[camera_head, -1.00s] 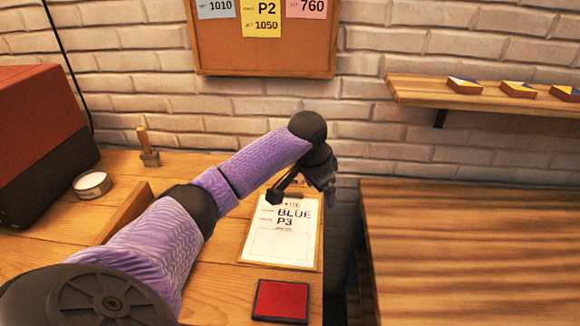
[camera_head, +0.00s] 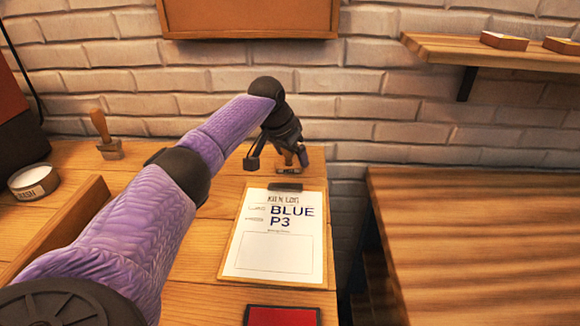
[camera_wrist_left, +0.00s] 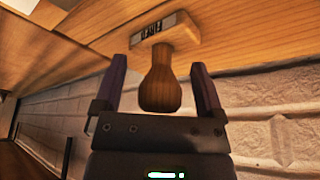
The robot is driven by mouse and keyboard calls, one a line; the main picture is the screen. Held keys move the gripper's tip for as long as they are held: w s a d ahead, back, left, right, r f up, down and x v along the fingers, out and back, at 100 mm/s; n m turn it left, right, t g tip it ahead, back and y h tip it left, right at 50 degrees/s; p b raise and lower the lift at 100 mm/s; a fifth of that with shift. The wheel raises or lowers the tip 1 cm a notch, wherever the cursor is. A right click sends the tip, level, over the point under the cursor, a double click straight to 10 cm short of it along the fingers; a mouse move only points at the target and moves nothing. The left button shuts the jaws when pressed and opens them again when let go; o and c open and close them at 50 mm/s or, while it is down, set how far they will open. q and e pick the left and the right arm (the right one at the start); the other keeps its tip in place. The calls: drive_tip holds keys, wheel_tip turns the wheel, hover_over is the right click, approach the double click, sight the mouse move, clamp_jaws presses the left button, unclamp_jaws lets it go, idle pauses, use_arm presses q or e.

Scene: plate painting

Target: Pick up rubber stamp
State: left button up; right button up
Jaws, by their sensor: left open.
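In the left wrist view a rubber stamp (camera_wrist_left: 160,88) with a rounded wooden handle and a pale base labelled "FIRED" is on the wooden table. Its handle lies between the two fingers of my left gripper (camera_wrist_left: 160,78), with gaps visible on both sides. The left gripper is open. In the head view my left gripper (camera_head: 278,160) is low over the table near the wall, behind the clipboard; it largely hides what is there. Another wooden-handled stamp (camera_head: 106,136) stands upright at the table's left. My right gripper is not in view.
A clipboard (camera_head: 272,240) reading "BLUE P3" lies in front of the gripper, with a red pad (camera_head: 282,317) nearer. A round tin (camera_head: 34,182) and a wooden ledge (camera_head: 62,225) are left. A brick wall stands behind. A gap separates the wooden surface (camera_head: 480,240) at right.

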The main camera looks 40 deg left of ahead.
use_arm(q)
drive_tip(key=shift+r, duration=0.1)
drive_tip(key=shift+c, duration=1.9)
clamp_jaws()
drive_tip(key=shift+r, duration=0.35)
wheel_tip(320, 180, up, 9)
drive_tip(key=p, duration=0.4)
drive_tip(key=shift+r, duration=0.3)
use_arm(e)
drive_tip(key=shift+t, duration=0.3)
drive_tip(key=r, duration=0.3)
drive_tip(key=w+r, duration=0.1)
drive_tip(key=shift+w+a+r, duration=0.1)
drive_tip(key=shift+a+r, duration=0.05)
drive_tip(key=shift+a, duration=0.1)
